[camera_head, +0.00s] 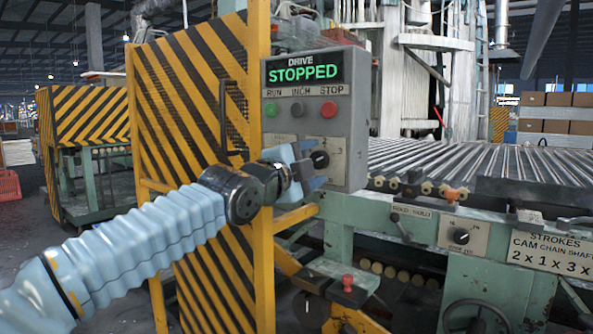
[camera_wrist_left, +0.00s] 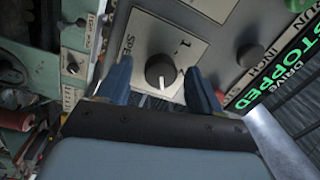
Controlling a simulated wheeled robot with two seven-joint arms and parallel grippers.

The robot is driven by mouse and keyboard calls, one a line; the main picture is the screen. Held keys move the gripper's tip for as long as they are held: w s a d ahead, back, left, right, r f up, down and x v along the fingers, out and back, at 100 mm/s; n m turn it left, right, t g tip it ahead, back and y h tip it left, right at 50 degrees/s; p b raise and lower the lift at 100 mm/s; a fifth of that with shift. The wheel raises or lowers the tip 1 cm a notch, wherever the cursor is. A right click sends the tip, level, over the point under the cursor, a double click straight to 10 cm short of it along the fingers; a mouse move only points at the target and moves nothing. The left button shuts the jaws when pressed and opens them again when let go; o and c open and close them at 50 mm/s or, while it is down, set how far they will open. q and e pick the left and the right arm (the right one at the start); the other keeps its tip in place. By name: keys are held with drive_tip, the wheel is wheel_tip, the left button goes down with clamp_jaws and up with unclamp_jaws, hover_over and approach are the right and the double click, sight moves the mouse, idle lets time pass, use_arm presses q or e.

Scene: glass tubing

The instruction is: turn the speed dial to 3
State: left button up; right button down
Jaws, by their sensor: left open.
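The speed dial (camera_head: 320,159) is a dark round knob on a pale plate low on the grey control panel (camera_head: 351,120). In the left wrist view the dial (camera_wrist_left: 160,70) carries a white mark on its lower side, near the gripper. Part of the "SPEED" lettering and a "1" show on its plate; a "3" cannot be made out. My left gripper (camera_head: 307,171) is open in front of the panel. In the wrist view its two blue fingers stand on either side of the dial, with gaps showing. My right gripper is not in view.
Green (camera_head: 270,110), grey and red (camera_head: 328,110) buttons sit above the dial, under a display reading "DRIVE STOPPED" (camera_head: 305,70). A yellow-black striped guard (camera_head: 195,110) stands left of the panel. Rollers (camera_head: 450,160) and another knob (camera_head: 460,236) lie to the right.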

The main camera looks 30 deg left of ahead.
use_arm(q)
drive_tip(key=s+b, duration=0.2)
drive_tip(key=s, duration=1.1)
drive_tip(key=shift+a+f, duration=0.25)
drive_tip(key=shift+f, duration=0.2)
